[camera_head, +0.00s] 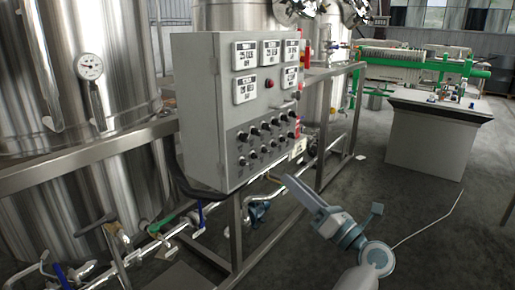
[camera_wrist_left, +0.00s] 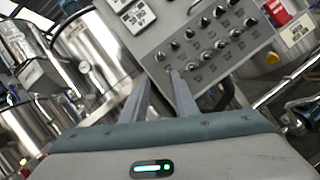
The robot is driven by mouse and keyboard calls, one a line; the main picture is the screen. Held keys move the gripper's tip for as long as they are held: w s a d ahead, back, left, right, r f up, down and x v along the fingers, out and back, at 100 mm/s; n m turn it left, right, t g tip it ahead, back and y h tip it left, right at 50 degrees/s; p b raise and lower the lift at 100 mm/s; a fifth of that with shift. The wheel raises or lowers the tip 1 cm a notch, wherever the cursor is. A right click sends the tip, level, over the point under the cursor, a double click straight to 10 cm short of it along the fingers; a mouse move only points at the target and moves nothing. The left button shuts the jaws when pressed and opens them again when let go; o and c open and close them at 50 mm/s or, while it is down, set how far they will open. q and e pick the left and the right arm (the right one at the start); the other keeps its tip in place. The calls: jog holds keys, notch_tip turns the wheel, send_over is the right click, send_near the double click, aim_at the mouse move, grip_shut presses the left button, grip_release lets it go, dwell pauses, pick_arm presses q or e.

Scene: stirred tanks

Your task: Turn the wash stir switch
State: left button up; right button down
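The grey control cabinet (camera_head: 205,110) stands in the middle of the head view. Two slanting rows of black rotary switches (camera_head: 265,133) sit on the lower part of its front, and they also show in the left wrist view (camera_wrist_left: 220,28). Their labels are too small to read, so I cannot tell which is the wash stir switch. My left gripper (camera_head: 290,181) is in front of the cabinet, below and right of the switches. In the left wrist view its two fingers (camera_wrist_left: 160,74) are apart with nothing between them, pointing toward the switch panel. My right gripper is not in view.
Several display meters (camera_head: 245,56) sit above the switches. A metal frame rail (camera_head: 90,155) runs beside the cabinet, with steel tanks (camera_head: 90,60) behind. Pipes and valves (camera_head: 165,225) lie below.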

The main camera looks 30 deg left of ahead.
aim_at(244, 137)
pick_arm(q)
jog(key=shift+a, duration=0.15)
